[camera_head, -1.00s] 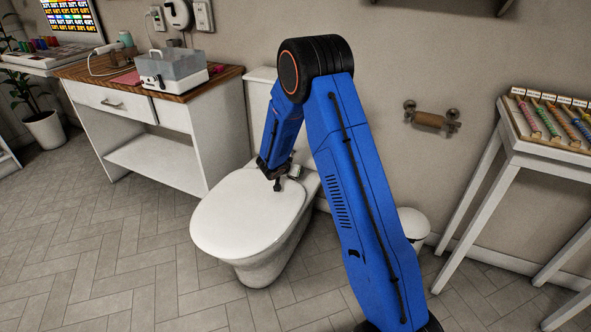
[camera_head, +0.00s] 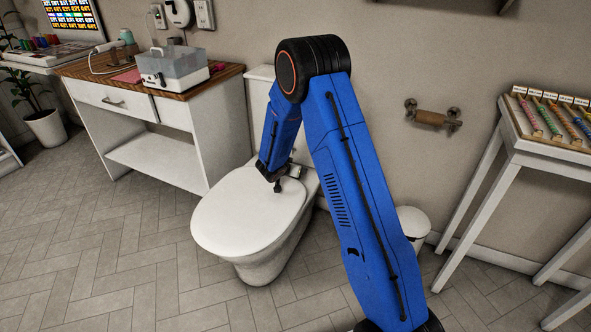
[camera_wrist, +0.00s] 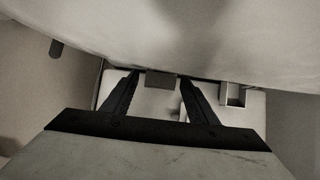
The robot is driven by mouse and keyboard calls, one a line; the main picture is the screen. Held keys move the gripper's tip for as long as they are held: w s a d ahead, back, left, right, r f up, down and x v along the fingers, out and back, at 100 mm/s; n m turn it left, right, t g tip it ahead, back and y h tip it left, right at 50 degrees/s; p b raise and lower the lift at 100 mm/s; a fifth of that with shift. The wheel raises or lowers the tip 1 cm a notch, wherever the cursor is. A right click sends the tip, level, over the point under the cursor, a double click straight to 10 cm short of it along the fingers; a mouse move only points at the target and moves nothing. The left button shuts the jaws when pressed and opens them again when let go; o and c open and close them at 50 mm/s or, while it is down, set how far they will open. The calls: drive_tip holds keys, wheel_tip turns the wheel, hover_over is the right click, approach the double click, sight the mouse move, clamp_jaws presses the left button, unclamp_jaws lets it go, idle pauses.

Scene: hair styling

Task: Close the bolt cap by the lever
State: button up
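My gripper (camera_head: 277,184) is over the back edge of the closed white toilet lid (camera_head: 246,211). In the wrist view its two dark fingers (camera_wrist: 160,82) are spread apart, with nothing clearly held. A small grey block (camera_wrist: 161,80) shows between and beyond the fingertips. To the right of the fingers is a small square box-like fitting (camera_wrist: 235,95) with an open hollow, perhaps the bolt cap; it is apart from the fingers. A small silvery fitting (camera_head: 295,172) shows beside my gripper in the head view. I cannot make out a separate lever.
The white toilet lid (camera_wrist: 225,38) fills the top of the wrist view. The toilet tank (camera_head: 258,92) stands behind my arm, against the wall. A white cabinet (camera_head: 225,125) is at the left, a small white bin (camera_head: 413,222) at the right. The floor in front is clear.

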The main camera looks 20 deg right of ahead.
drive_tip(key=shift+r, duration=0.1)
drive_tip(key=v, duration=1.7)
drive_tip(key=shift+s, duration=0.15)
drive_tip(key=shift+a, duration=0.1)
drive_tip(key=w+d+r+g+y, duration=0.4)
drive_tip(key=w+d+r, duration=0.1)
drive_tip(key=r, duration=0.3)
drive_tip(key=x, duration=1.7)
drive_tip(key=shift+s+a+f, duration=0.35)
drive_tip(key=shift+f, duration=0.1)
drive_tip(key=c, duration=1.1)
